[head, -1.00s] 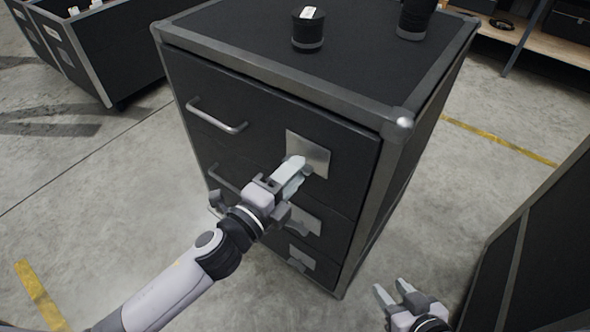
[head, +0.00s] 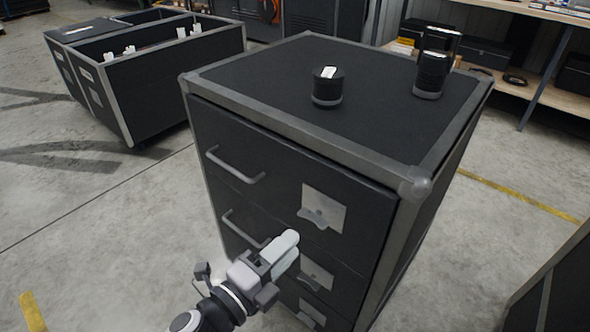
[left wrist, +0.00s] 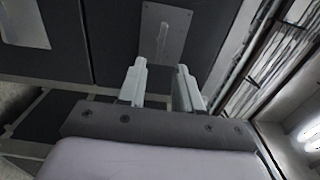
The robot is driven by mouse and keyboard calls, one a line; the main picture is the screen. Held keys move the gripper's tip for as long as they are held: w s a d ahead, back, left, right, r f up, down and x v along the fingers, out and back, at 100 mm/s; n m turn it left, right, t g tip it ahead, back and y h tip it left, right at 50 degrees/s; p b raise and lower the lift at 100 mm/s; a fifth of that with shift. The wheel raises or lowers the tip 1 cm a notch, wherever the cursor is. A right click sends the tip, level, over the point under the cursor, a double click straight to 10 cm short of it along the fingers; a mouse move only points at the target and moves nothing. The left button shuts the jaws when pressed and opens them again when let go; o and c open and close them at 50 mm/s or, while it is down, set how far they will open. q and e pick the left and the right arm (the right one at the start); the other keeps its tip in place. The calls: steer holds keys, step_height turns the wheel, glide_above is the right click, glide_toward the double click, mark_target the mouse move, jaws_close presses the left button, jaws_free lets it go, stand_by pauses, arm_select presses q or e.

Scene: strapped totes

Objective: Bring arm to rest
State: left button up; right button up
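My left gripper (head: 287,252) is in front of the black drawer cabinet (head: 385,185), at about the height of the lower drawers. In the left wrist view, its two pale fingers (left wrist: 160,88) stand apart with nothing between them. Beyond them is a metal plate with a latch (left wrist: 163,40) on a dark drawer front. In the head view, the top drawer's latch plate (head: 323,207) is in plain sight above the gripper. I cannot tell whether the fingers touch the cabinet. My right gripper is in neither view.
A short black cylinder (head: 327,87) and a taller one (head: 433,68) stand on the cabinet top. Drawer handles (head: 235,165) stick out at its front left. A black tote (head: 165,75) stands back left. A dark case edge (head: 555,285) is at lower right.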

arm_select(q)
steer(key=s+a+f+n+g+y+p, duration=0.2)
steer(key=s+a+n+p, duration=0.4)
steer(key=n, duration=0.5)
steer(key=s+a+f+n+g+y+p, duration=0.2)
steer(key=s+a+f+n+y+p, duration=0.3)
steer(key=a+n, duration=0.5)
steer(key=shift+s+n+y+p, duration=0.4)
steer(key=shift+s+n+y, duration=0.3)
steer(key=shift+n, duration=0.3)
